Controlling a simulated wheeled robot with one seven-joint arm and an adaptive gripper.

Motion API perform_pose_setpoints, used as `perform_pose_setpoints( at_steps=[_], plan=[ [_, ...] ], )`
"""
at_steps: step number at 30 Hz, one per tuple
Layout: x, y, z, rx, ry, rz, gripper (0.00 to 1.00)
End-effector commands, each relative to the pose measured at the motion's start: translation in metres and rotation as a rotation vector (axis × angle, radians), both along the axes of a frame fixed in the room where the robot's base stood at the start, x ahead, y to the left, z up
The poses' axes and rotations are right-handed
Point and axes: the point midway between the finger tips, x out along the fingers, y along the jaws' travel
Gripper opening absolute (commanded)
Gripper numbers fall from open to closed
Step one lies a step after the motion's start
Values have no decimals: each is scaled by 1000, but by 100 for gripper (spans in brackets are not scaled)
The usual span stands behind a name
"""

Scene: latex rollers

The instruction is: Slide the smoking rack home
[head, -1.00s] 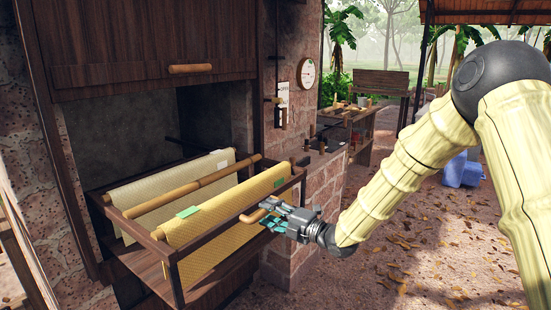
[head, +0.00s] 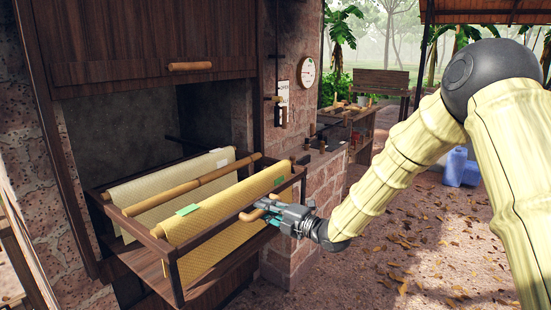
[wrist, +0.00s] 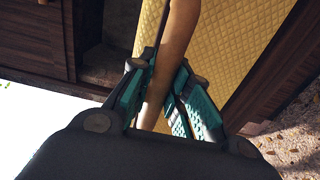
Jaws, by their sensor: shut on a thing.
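The smoking rack (head: 220,224) is a dark wooden frame that stands pulled out of the brick smokehouse opening. Yellow latex sheets (head: 225,215) hang in it over wooden poles, with green tags on top. A short light wooden handle (head: 252,215) sits on the rack's front rail. My gripper (head: 275,217) is at this handle, with its teal fingers closed around it. In the wrist view the handle (wrist: 178,50) runs between the fingers (wrist: 160,100), with a yellow sheet (wrist: 235,40) behind. The far end of the rack inside the chamber is partly hidden by the sheets.
The dark chamber opening (head: 120,130) lies behind the rack. A raised wooden door (head: 150,35) with a handle (head: 190,66) is above it. A dial gauge (head: 307,71) and a sign hang on the right brick post. A blue container (head: 460,168) stands far right on leafy ground.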

Motion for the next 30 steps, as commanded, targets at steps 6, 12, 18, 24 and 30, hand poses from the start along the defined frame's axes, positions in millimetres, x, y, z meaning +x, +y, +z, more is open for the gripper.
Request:
perform_pose_setpoints(
  at_steps=[6,12,18,24,30],
  plan=[
    [7,9,-1,-1,-2,1,0],
    [15,20,-1,-1,-1,0,0],
    [23,31,-1,-2,-1,0,0],
    [30,42,-1,0,0,0,0],
    [39,53,-1,-1,-1,0,0]
  ],
)
